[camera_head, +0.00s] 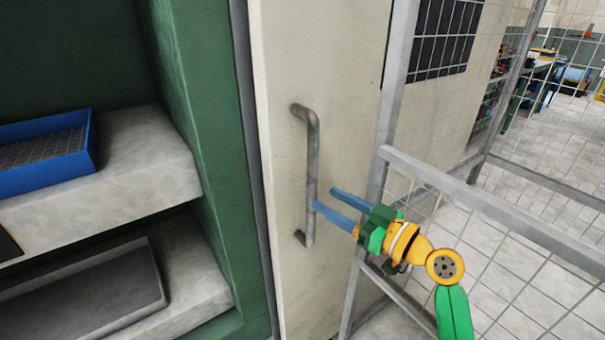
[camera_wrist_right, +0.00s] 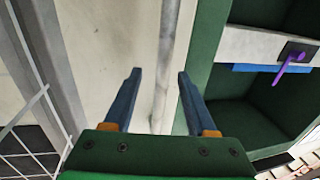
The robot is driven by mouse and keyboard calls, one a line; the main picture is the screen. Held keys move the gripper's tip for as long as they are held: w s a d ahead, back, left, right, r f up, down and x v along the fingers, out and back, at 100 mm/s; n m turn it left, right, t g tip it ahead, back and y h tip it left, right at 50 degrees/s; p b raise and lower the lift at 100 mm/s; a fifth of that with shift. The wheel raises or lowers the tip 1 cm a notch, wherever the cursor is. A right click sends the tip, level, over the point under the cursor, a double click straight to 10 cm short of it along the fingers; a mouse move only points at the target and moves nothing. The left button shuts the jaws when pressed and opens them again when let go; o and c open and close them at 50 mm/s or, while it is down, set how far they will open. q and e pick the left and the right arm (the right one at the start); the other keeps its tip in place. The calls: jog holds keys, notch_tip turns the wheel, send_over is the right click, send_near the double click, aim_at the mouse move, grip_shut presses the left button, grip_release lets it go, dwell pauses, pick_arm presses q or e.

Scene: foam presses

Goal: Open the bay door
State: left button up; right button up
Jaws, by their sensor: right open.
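The bay door is a tall cream panel (camera_head: 285,100) beside a green frame in the head view; it also shows in the right wrist view (camera_wrist_right: 105,40). A grey vertical bar handle (camera_head: 313,160) stands out from it. My right gripper (camera_head: 323,198) is open, its blue fingers close to the lower part of the handle. One fingertip overlaps the handle in the picture; I cannot tell whether they touch. In the right wrist view the open fingers (camera_wrist_right: 158,74) point toward the door, with a grey vertical strip between them. My left gripper is not in view.
A wire mesh fence with grey rails (camera_head: 480,205) stands close on the right, behind my right arm. On the left, a green cabinet frame (camera_head: 205,120) holds shelves with a blue tray (camera_head: 75,165) and a dark grey tray (camera_head: 90,300).

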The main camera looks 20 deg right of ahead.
aim_at(315, 194)
jog(key=x, duration=0.1)
jog(key=p+x, duration=0.1)
jog(key=x, duration=0.3)
jog(key=shift+s+a+r+p, duration=0.25)
jog(key=shift+a+p, duration=0.05)
jog(key=shift+w+f, duration=0.15)
jog(key=shift+w, duration=0.1)
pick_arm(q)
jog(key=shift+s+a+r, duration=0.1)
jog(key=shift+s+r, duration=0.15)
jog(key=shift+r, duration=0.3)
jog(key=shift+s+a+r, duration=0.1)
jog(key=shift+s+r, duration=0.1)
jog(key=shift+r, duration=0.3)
pick_arm(e)
grip_shut()
